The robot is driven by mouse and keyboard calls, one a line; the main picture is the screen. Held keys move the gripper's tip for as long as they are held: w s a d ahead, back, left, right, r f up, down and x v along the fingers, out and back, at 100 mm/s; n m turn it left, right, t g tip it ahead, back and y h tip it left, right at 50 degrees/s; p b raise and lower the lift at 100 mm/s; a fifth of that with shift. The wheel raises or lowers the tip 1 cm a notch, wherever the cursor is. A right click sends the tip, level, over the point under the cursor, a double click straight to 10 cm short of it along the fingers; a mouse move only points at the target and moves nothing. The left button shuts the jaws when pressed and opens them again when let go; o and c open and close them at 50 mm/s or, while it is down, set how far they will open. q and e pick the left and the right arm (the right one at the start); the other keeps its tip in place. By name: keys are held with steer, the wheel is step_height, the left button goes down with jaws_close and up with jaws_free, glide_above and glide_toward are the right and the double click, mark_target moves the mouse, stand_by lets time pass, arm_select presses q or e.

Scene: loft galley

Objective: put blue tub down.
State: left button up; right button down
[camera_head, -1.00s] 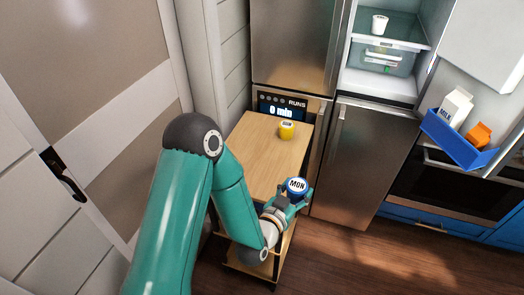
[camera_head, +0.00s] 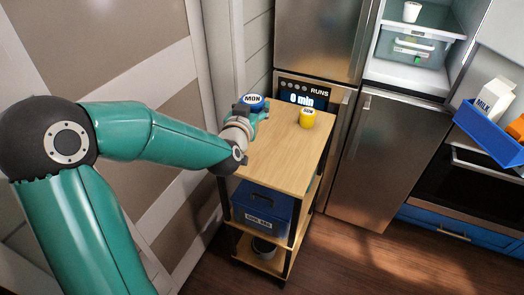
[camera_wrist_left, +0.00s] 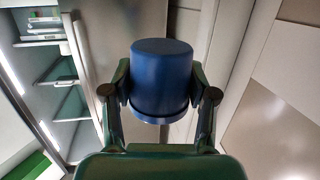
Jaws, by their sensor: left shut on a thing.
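The blue tub (camera_head: 254,99) has a white lid label reading MON. My left gripper (camera_head: 252,111) is shut on it, at the far left part of the wooden cart top (camera_head: 277,160). In the left wrist view the blue tub (camera_wrist_left: 161,78) sits between the two fingers of my left gripper (camera_wrist_left: 162,95). I cannot tell whether the tub touches the cart top. My right gripper is not in view.
The fridge (camera_head: 410,72) stands open at right, with a white cup (camera_head: 411,12). A blue box (camera_head: 263,207) is on the cart's lower shelf. The front of the cart top is clear.

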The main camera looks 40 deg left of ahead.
mark_target(255, 162)
arm_select(q)
step_height(255, 162, down, 17)
steer(key=shift+b, duration=0.5)
steer(key=shift+f, duration=0.15)
steer(key=o, duration=1.4)
